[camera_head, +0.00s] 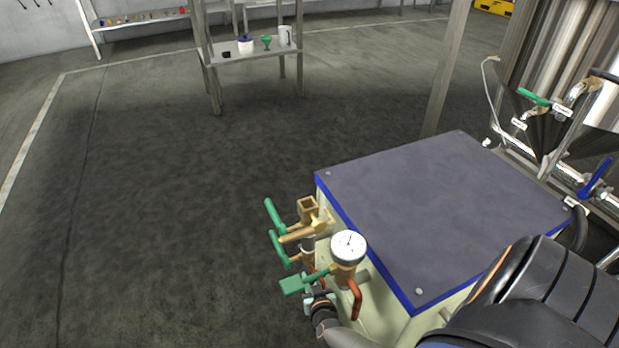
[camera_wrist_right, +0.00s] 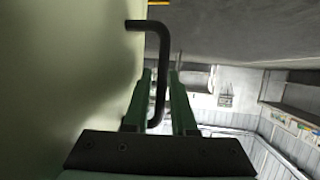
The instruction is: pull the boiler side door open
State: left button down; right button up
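The boiler shows in the head view as a low cream box with a grey top (camera_head: 430,205) edged in blue. Its side door cannot be made out there. In the right wrist view a black bar handle (camera_wrist_right: 161,75) stands off a pale green-cream panel (camera_wrist_right: 65,70). My right gripper (camera_wrist_right: 160,78) has two green fingers, one on each side of the handle, with narrow gaps beside the bar; contact cannot be judged. In the head view my right arm (camera_head: 545,300) covers the lower right, and I cannot make out its gripper. My left gripper is not in view.
A gauge (camera_head: 348,247) and valves with green handles (camera_head: 281,249) stick out at the boiler's left. Steel tanks (camera_head: 560,60) with pipes stand at the right. A small table (camera_head: 262,52) stands farther back. The floor at left is clear.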

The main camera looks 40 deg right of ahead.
jog(key=shift+w, duration=0.1)
jog(key=shift+c, duration=0.2)
grip_shut()
jog(key=shift+d, duration=0.1)
dwell(1.2)
